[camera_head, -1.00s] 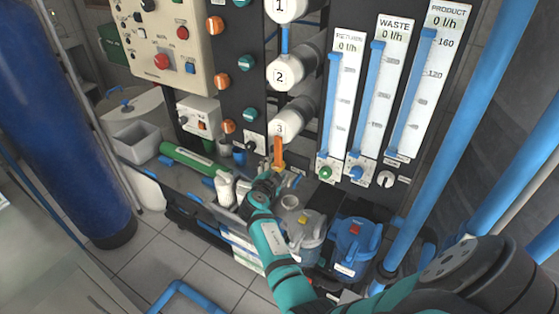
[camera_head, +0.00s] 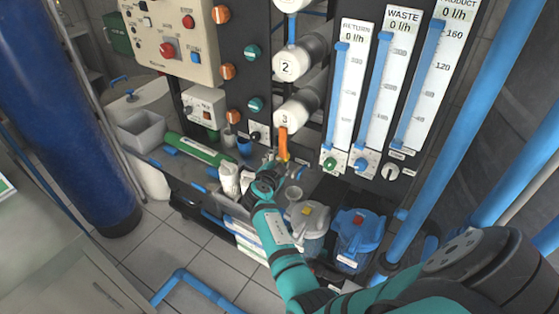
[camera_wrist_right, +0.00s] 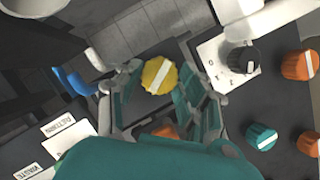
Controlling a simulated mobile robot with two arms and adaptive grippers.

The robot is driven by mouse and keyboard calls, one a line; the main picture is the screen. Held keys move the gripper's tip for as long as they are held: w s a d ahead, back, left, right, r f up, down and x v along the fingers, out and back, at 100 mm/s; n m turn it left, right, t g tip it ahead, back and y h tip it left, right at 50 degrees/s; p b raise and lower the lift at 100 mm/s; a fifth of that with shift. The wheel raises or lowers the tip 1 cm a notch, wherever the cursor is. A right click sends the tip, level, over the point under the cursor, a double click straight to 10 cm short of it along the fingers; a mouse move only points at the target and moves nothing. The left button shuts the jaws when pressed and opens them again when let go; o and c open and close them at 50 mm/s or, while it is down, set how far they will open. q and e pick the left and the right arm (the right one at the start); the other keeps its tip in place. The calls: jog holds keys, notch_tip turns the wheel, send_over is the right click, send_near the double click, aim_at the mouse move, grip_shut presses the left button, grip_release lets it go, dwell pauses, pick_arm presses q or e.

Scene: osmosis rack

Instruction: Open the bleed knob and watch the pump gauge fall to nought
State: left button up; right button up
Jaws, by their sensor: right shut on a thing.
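A round yellow knob (camera_wrist_right: 160,75) with a pale stripe across its face shows in the right wrist view; I take it to be the bleed knob. My right gripper (camera_wrist_right: 158,84) has its fingers on either side of the knob and is shut on it. In the head view my right gripper (camera_head: 272,172) is at the foot of the rack, below the orange handle (camera_head: 284,143), and largely hides the knob. I cannot make out a pump gauge in either view. My left gripper is not in view.
A black knob on a white plate (camera_wrist_right: 214,68) and teal and orange knobs (camera_wrist_right: 261,136) are beside the gripper. Flow tubes marked RETURN (camera_head: 345,95), WASTE (camera_head: 384,90) and PRODUCT stand to the right, reading 0 l/h. A blue-lidded housing (camera_head: 357,232) is below.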

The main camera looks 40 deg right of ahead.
dwell(0.4)
jog(key=n+g+b, duration=0.1)
jog(key=n+b, duration=0.1)
jog(key=n+g+b, duration=0.2)
jog(key=b, duration=0.1)
jog(key=n+g+h+b, duration=0.1)
jog(key=n+b, duration=0.1)
jog(key=b, duration=0.1)
jog(key=shift+w+r, duration=0.1)
jog(key=shift+w, duration=0.15)
jog(key=shift+r+n+g+b, duration=0.1)
jog(key=shift+n+g+b, duration=0.35)
jog(key=shift+n+g, duration=0.2)
jog(key=shift+r+n+h, duration=0.1)
jog(key=shift+n+h, duration=0.15)
jog(key=shift+h, duration=0.05)
jog(key=o, duration=1.2)
